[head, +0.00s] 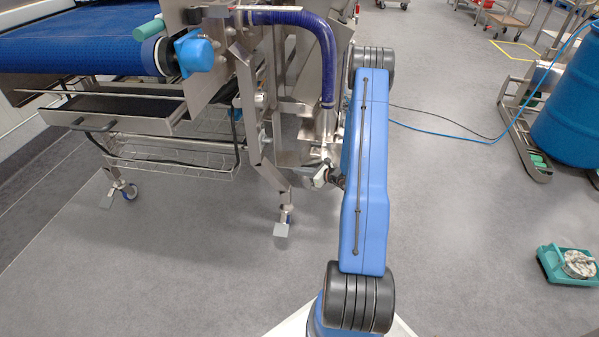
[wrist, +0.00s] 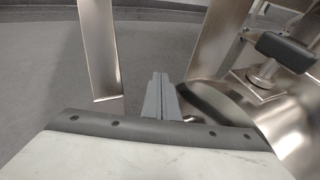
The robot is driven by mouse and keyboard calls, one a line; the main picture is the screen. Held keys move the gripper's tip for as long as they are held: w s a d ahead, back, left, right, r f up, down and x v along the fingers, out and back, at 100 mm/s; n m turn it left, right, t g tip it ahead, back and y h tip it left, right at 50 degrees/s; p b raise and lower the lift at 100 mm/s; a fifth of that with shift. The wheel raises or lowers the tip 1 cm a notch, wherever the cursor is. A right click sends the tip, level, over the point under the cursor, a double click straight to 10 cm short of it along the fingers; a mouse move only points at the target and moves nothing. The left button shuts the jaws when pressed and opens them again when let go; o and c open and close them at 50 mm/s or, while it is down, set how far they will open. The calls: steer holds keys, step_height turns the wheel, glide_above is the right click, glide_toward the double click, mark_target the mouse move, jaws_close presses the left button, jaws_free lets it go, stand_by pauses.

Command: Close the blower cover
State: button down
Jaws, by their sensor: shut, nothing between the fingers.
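My gripper (wrist: 160,82) shows in the wrist view as two grey fingers pressed together, with nothing between them. Just right of the fingers is a curved, shiny metal housing (wrist: 238,112), which looks like the blower part. I cannot tell whether they touch. I cannot clearly make out which piece is the cover or how far open it stands. In the head view the blower area (head: 293,157) is below the blue hose, left of my blue arm. My arm hides part of this area and most of the gripper.
A black knob (wrist: 285,50) on a metal bracket stands right of the fingers. A flat metal strut (wrist: 100,50) is to their left. The conveyor (head: 75,42), an open drawer (head: 115,112) and a wire basket (head: 170,155) are at left. Floor is clear in front.

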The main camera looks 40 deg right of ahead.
steer(key=v, duration=1.7)
steer(key=w+a+f+m+g+h, duration=0.2)
steer(key=w+a+m+g, duration=0.3)
steer(key=w+a+g, duration=0.15)
steer(key=w+a+r+m+g+h, duration=0.35)
steer(key=a+r+m+h, duration=0.2)
steer(key=m, duration=0.25)
steer(key=w+d+f, duration=0.5)
steer(key=f, duration=0.3)
steer(key=shift+d+f+h, duration=0.15)
steer(key=shift+d+h, duration=0.2)
steer(key=shift+d, duration=0.05)
stand_by(0.9)
stand_by(0.3)
